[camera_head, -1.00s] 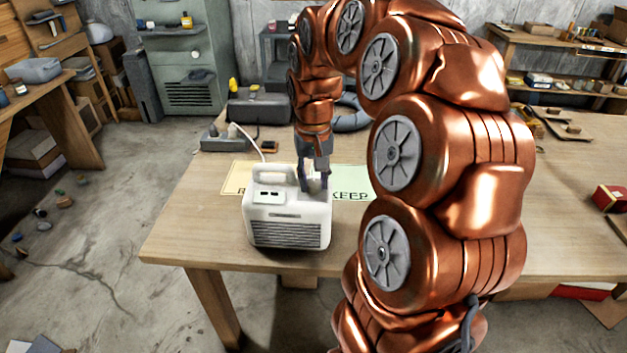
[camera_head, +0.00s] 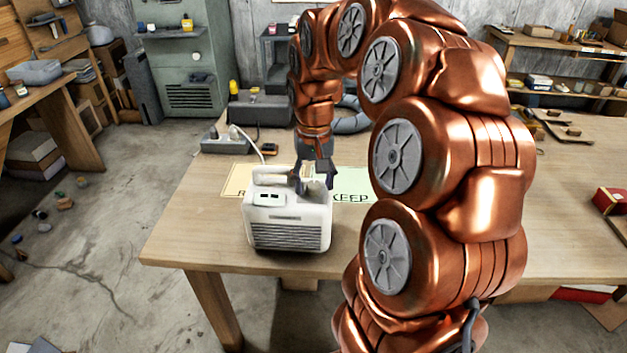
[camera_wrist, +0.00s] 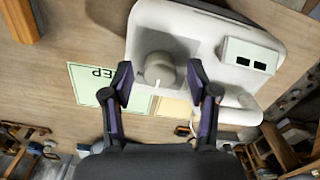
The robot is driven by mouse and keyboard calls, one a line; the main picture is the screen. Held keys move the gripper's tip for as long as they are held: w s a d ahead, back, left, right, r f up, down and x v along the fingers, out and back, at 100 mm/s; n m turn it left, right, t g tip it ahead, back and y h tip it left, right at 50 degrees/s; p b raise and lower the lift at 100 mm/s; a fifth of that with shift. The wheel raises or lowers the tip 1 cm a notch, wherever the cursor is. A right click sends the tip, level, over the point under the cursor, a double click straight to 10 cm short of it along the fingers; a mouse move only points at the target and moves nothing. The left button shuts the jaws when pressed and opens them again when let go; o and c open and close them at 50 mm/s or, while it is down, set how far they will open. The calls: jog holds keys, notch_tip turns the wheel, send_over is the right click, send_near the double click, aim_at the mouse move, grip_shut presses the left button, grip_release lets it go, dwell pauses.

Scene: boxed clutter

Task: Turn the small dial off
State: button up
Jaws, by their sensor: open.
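A white appliance (camera_head: 287,222) with a front grille stands on the wooden table. Its top carries a round grey dial (camera_wrist: 158,69) with a small light pointer mark, seen in the wrist view. My gripper (camera_wrist: 158,75) is open, with one dark finger on each side of the dial's near part. In the head view my gripper (camera_head: 315,178) is above the right part of the appliance's top and hides the dial. I cannot tell whether the fingers touch the dial.
A panel with two dark sockets (camera_wrist: 250,64) and a handle (camera_wrist: 236,104) stand up beside the dial. A green "KEEP" card (camera_head: 352,184) and a yellow card (camera_head: 236,179) lie behind the appliance. A power strip (camera_head: 225,144) sits farther back. The table's right side is mostly clear.

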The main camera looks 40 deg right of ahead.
aim_at(314, 184)
notch_tip(314, 184, up, 12)
dwell(0.7)
jog(key=s+a+f+n+g+p, duration=0.1)
jog(key=s+a+f+p, duration=0.3)
jog(key=s+a, duration=0.5)
jog(key=s+a+f+n+p, duration=0.4)
jog(key=s+a, duration=0.4)
jog(key=s, duration=0.6)
jog(key=shift+a+g, duration=0.35)
jog(key=shift+g, duration=0.05)
